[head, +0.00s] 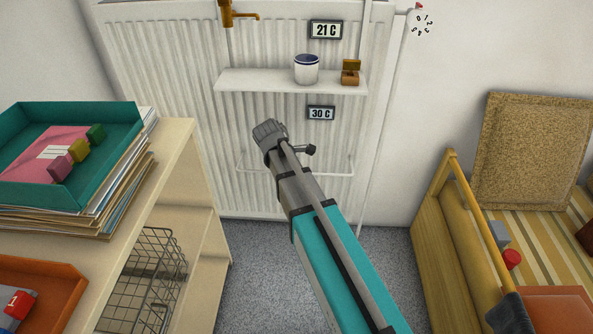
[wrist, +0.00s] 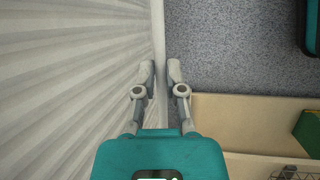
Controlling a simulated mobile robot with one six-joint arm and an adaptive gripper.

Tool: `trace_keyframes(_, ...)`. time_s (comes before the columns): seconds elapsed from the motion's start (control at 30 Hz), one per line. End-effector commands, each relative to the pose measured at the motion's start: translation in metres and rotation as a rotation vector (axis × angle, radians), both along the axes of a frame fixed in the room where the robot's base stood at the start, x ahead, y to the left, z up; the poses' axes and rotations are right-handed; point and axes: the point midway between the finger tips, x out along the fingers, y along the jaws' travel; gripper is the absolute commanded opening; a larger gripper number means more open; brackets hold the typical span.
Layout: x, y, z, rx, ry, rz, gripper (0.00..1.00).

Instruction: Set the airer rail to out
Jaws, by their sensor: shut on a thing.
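The airer rail (head: 332,174) is a thin white U-shaped bar low on the front of the white radiator (head: 190,120). Its right end and a short left part show in the head view; my arm covers its middle. In the wrist view the rail (wrist: 159,35) is a pale strip running between the fingers of my gripper (wrist: 160,75). My gripper is shut on the rail. In the head view my wrist hides the fingers. How far the rail stands off the radiator is hard to tell.
Above the rail, a white shelf (head: 250,80) carries a white pot (head: 307,69) and a small brown box (head: 350,76). A wooden shelf unit (head: 185,150) stands at left and a wooden bench (head: 435,225) at right. Grey carpet (head: 255,260) lies between them.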

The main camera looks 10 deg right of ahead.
Motion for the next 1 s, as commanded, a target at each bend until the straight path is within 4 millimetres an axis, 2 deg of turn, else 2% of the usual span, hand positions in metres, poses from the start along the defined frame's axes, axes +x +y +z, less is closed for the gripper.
trace_keyframes(0.03,0.0094,-0.0063,0.0042,-0.017,-0.017,0.001,0.0)
trace_keyframes(0.47,0.0114,-0.0073,0.0054,-0.018,-0.018,0.0,0.0)
trace_keyframes(0.5,0.0115,-0.0074,0.0054,-0.018,-0.018,0.0,0.19)
trace_keyframes(0.57,0.0113,-0.0076,0.0055,-0.019,-0.016,-0.001,0.28)
trace_keyframes(1.0,0.0078,-0.0063,0.0046,-0.017,-0.015,0.0,0.28)
